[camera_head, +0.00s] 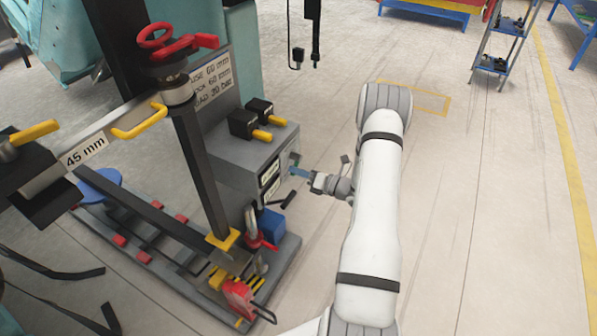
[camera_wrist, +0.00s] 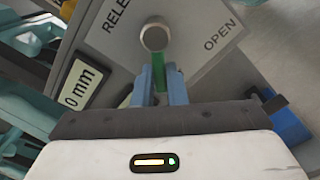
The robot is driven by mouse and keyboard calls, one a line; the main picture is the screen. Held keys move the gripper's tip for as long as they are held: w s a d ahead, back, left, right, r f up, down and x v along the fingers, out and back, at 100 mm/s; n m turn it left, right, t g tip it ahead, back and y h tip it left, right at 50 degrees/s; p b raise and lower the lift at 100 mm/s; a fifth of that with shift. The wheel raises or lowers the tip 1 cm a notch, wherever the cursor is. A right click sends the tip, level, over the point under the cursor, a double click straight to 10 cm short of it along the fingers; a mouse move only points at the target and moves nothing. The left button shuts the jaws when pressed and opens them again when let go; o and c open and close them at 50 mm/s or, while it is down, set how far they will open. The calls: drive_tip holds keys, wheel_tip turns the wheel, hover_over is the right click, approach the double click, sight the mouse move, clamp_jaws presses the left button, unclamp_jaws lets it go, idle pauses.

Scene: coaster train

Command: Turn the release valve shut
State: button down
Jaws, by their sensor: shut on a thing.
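The release valve (camera_wrist: 153,37) shows in the wrist view as a round grey hub on a white plate. The plate reads "RELE", partly cut off, at the upper left and "OPEN" at the right. A green lever (camera_wrist: 158,68) runs from the hub down the picture, between the blue fingers. My gripper (camera_wrist: 160,82) is shut on this lever. In the head view my gripper (camera_head: 298,172) reaches from the right to the side of the grey cabinet (camera_head: 225,165). The valve is too small there to read its angle.
Two black switches with yellow levers (camera_head: 262,134) sit on top of the cabinet. A black handle (camera_head: 288,200) juts out below my gripper. A blue box (camera_head: 271,225) stands low at the cabinet's front.

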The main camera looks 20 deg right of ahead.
drive_tip(key=c, duration=1.5)
unclamp_jaws()
drive_tip(key=shift+o, duration=0.2)
drive_tip(key=v, duration=0.7)
drive_tip(key=shift+s+d+p, duration=0.25)
drive_tip(key=shift+s+p, duration=0.05)
drive_tip(key=shift+p, duration=0.05)
drive_tip(key=s+a+r+n+g+y+p, duration=0.1)
drive_tip(key=s+a+r+n+g+p, duration=0.4)
drive_tip(key=a+r+n, duration=0.5)
drive_tip(key=s+a+r+n+g+p, duration=0.25)
drive_tip(key=a+r+n+g, duration=0.55)
drive_tip(key=r, duration=0.4)
drive_tip(key=s+a+r+n+t+h+p, duration=0.1)
drive_tip(key=s+r+n+h+p, duration=0.7)
drive_tip(key=s+r+n+h, duration=0.4)
drive_tip(key=s+r+n, duration=0.4)
drive_tip(key=r+n, duration=0.3)
drive_tip(key=shift+s+r+n, duration=0.2)
drive_tip(key=shift+n, duration=0.1)
